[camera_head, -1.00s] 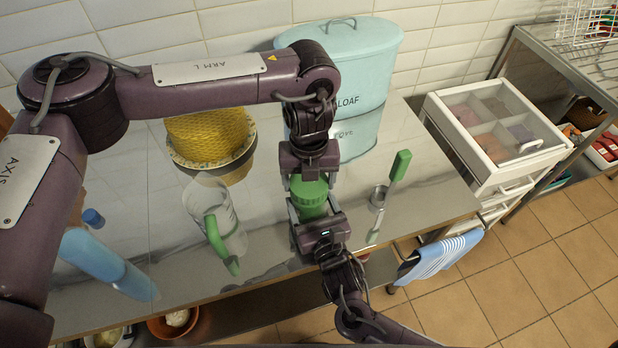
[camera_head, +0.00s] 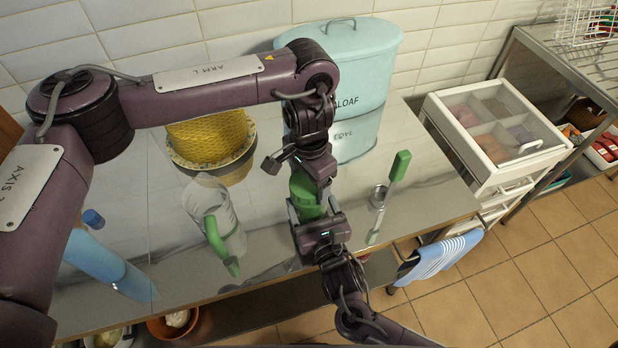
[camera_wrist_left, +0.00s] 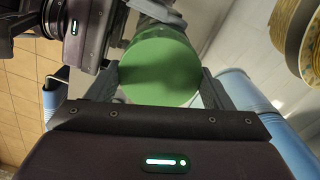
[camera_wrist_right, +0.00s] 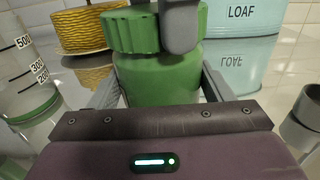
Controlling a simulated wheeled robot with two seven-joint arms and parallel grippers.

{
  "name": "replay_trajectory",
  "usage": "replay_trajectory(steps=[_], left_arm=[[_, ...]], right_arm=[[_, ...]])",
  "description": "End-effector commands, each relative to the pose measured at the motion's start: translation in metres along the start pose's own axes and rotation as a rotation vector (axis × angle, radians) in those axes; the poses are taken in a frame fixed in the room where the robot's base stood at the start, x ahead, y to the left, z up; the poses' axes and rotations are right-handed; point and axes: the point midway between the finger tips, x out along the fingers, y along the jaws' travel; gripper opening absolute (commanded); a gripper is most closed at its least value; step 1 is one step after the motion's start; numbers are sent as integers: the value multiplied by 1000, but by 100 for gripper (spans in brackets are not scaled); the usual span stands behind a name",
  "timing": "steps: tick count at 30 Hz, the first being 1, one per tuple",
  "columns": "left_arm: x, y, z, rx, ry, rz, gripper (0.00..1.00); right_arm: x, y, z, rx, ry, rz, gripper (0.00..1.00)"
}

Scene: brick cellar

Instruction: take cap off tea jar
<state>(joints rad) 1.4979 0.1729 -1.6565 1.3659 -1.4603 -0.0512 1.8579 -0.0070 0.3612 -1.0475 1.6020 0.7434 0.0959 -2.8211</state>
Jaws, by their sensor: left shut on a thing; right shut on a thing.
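The tea jar (camera_head: 306,196) is green and stands upright near the counter's front edge, partly hidden by both grippers in the head view. Its green ribbed cap (camera_wrist_right: 134,32) sits directly on top of the green body (camera_wrist_right: 157,80) in the right wrist view. My left gripper (camera_head: 299,177) comes from above and is shut on the cap, whose round top (camera_wrist_left: 160,65) shows between its fingers in the left wrist view. My right gripper (camera_head: 315,212) comes from the front and is shut on the jar body, below the cap.
A green-handled tool (camera_head: 398,170) is at right.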

Motion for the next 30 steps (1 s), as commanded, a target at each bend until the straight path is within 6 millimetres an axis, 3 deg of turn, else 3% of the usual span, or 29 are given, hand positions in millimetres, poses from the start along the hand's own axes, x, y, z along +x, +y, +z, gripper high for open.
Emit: replay_trajectory(steps=[20,30], left_arm=[[-1,-1,-1,-44,2,-2,47],[-10,-1,-1,-42,3,-3,47]], right_arm=[[0,0,1,1,-2,0,9],[0,0,1,1,-2,0,9]])
